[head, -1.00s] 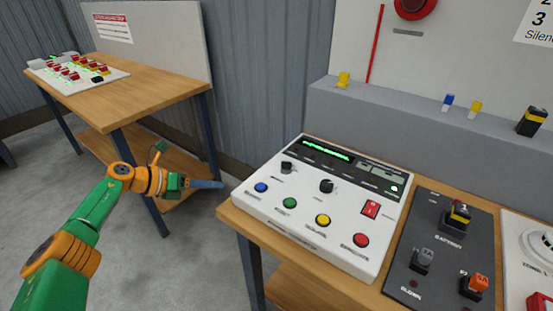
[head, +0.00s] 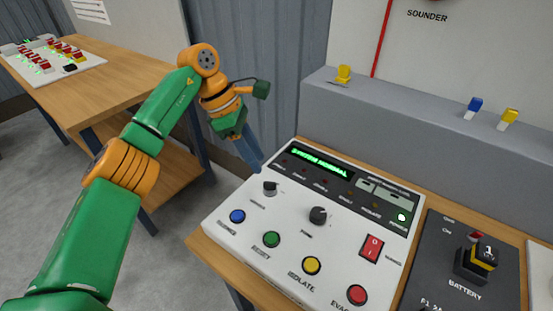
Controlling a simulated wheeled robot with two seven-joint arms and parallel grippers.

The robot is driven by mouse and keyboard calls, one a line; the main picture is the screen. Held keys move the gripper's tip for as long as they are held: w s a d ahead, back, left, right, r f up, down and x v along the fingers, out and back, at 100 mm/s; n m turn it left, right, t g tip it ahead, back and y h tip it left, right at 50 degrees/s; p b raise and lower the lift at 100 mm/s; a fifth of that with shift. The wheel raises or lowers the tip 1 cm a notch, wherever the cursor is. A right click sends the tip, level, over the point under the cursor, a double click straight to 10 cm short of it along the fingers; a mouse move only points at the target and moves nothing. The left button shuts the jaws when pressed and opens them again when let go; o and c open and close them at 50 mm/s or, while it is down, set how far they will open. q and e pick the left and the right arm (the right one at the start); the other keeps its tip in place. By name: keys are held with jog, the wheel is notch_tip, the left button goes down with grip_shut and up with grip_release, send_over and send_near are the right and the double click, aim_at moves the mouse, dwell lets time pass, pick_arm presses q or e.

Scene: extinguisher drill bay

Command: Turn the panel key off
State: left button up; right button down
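The white control panel (head: 290,240) sits on a wooden bench, with a lit green display reading roughly "system normal" (head: 319,161). It carries two dark rotary parts, a smaller one (head: 269,188) at the left and a larger black knob (head: 318,215) near the middle. The smaller one may be the key switch; its label is too small to read. My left gripper (head: 248,153) hangs in the air by the panel's back left corner, apart from the smaller rotary part, its blue fingers pointing down. Whether they are parted does not show. My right gripper is out of view.
The panel has blue (head: 237,216), green (head: 271,239), yellow (head: 312,265) and red (head: 357,294) buttons and a red rocker switch (head: 372,248). A battery isolator (head: 477,262) stands at right. Yellow and blue tags stand on the grey ledge (head: 420,115) behind.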

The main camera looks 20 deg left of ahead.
aim_at(274, 192)
pick_arm(q)
jog(key=d+f, duration=0.1)
jog(key=s+f, duration=0.1)
jog(key=f, duration=0.1)
jog(key=d+f+p, duration=0.1)
jog(key=f, duration=0.1)
jog(key=shift+s+d+f, duration=0.1)
jog(key=shift+s+d, duration=0.05)
jog(key=shift+d, duration=0.2)
jog(key=shift+w+d+f, duration=0.1)
jog(key=shift+w+f, duration=0.3)
jog(key=shift+f, duration=0.05)
jog(key=shift+s+r, duration=0.1)
jog(key=shift+s, duration=0.05)
grip_shut()
